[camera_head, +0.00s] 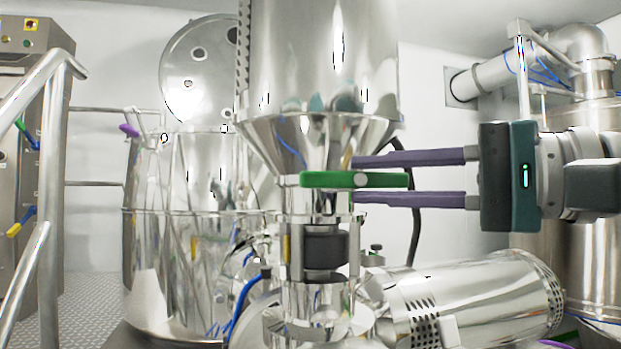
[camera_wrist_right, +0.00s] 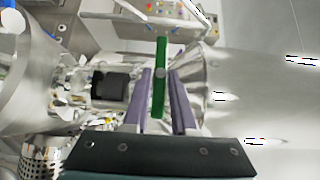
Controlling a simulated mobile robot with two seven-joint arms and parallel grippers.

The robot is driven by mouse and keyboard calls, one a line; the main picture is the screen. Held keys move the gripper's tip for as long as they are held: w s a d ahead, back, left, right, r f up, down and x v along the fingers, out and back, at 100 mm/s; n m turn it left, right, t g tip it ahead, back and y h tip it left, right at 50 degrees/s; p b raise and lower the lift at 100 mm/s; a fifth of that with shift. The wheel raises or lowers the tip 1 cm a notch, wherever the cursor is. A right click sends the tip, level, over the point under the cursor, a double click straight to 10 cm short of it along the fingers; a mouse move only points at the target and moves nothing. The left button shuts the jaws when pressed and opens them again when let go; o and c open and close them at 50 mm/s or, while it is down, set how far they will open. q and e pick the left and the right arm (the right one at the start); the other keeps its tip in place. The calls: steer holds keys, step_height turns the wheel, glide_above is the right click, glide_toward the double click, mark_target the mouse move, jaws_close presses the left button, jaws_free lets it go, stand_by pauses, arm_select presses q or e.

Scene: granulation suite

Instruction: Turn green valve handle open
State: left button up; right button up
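The green valve handle (camera_head: 330,180) is a flat bar lying level in front of the steel neck under the hopper cone. My right gripper (camera_head: 358,180) comes in from the right with two purple fingers, one above and one below the handle's right half. In the right wrist view my right gripper (camera_wrist_right: 160,72) has its fingers on either side of the handle, with narrow gaps showing. It is open. My left gripper is not in view.
The steel hopper (camera_head: 325,50) stands directly above the handle. A black collar (camera_head: 325,248) sits on the pipe below. A large steel vessel (camera_head: 165,240) is at left, a horizontal steel cylinder (camera_head: 480,300) at lower right, and a steel railing (camera_head: 45,190) at far left.

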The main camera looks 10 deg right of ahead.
jaws_close()
